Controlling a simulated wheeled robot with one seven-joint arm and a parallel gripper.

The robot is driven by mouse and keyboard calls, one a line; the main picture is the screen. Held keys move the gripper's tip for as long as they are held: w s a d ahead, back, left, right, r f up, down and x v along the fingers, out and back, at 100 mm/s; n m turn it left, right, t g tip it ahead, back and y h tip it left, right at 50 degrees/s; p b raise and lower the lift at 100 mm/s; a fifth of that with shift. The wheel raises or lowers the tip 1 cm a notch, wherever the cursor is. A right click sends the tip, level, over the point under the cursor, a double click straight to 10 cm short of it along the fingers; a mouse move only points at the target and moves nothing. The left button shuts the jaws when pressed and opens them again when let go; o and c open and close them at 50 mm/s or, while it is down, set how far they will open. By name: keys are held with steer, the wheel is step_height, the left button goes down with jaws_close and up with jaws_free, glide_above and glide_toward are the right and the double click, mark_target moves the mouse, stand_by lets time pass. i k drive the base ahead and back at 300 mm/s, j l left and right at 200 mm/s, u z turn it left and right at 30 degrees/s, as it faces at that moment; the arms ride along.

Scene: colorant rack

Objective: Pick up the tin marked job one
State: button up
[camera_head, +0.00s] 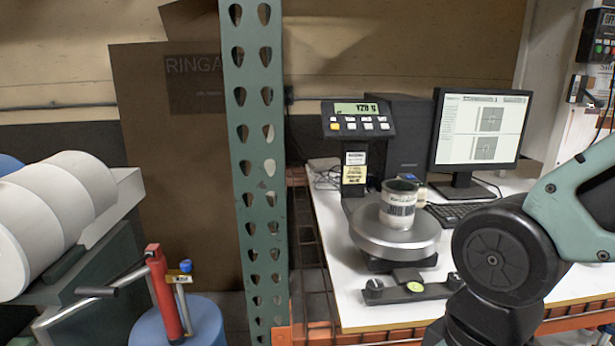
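I see no tin that I can make out as marked job one. A light mug-like container (398,208) with a dark band and dark printing stands upright on the round metal pan (372,240) of a scale. Its handle is on the right, and the printing is too small to read. My gripper is not in view. Only part of my arm shows at the lower right, in front of the table's right side.
The scale's display (357,119) stands behind the pan. A monitor (482,130) and keyboard (462,213) are to its right. A green perforated post (254,190) rises left of the white table (352,313). A red hand pump (166,290) tops a blue drum (208,322).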

mark_target(398, 197)
steer(key=i+j+z, duration=0.2)
steer(key=z, duration=0.15)
steer(key=i+j+z, duration=0.15)
steer(key=j+z, duration=0.15)
steer(key=i+j+z, duration=0.15)
steer(key=j+z, duration=0.2)
